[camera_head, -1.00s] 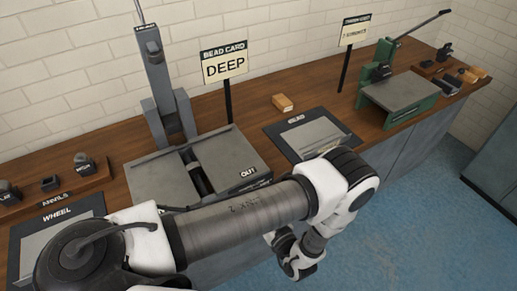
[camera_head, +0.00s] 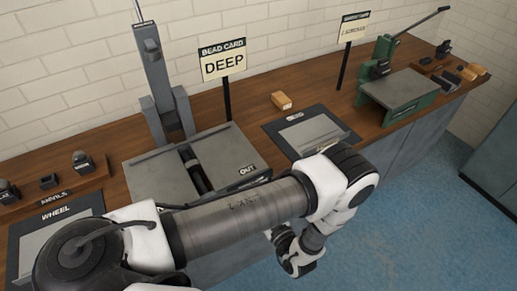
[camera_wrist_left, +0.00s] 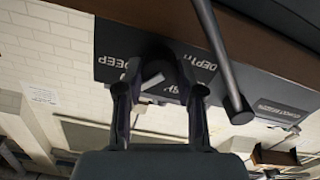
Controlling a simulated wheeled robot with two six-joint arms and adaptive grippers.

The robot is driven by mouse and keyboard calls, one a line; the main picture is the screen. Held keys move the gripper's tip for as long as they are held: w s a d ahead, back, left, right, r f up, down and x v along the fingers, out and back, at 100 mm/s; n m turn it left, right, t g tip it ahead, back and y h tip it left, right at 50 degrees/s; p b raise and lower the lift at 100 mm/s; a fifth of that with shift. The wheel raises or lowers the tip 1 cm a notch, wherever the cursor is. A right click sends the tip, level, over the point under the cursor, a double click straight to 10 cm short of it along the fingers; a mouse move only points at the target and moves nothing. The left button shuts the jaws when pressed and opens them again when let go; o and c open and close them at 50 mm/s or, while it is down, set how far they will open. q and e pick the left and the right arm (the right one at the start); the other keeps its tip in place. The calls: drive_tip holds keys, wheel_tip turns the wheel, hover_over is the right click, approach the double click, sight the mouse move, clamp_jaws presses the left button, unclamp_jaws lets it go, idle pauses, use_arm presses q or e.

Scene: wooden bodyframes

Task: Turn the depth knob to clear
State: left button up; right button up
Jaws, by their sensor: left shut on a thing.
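The depth knob (camera_wrist_left: 156,58) shows in the left wrist view as a dark shape on a dark panel, partly covered by my fingers. My left gripper (camera_wrist_left: 158,74) is shut on it, one finger on each side. A pale mark shows between the fingers. The panel lettering reads DEEP to the left and DEPTH to the right; another label below is mostly hidden, so I cannot read the knob's setting. In the head view my left arm crosses the front of the bench and hides the knob. My right gripper is in neither view.
A grey machine (camera_head: 147,183) with a tall lever stands on the wooden bench, beside a DEEP bead card (camera_head: 223,66). In the wrist view a grey rod (camera_wrist_left: 222,57) hangs close to the right finger. A green press (camera_head: 416,107) stands at the right.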

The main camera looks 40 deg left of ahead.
use_arm(q)
drive_tip(key=shift+n, duration=1.3)
drive_tip(key=o, duration=1.1)
drive_tip(key=shift+o, duration=0.2)
drive_tip(key=shift+w+a+f, duration=0.1)
drive_tip(key=shift+a, duration=0.05)
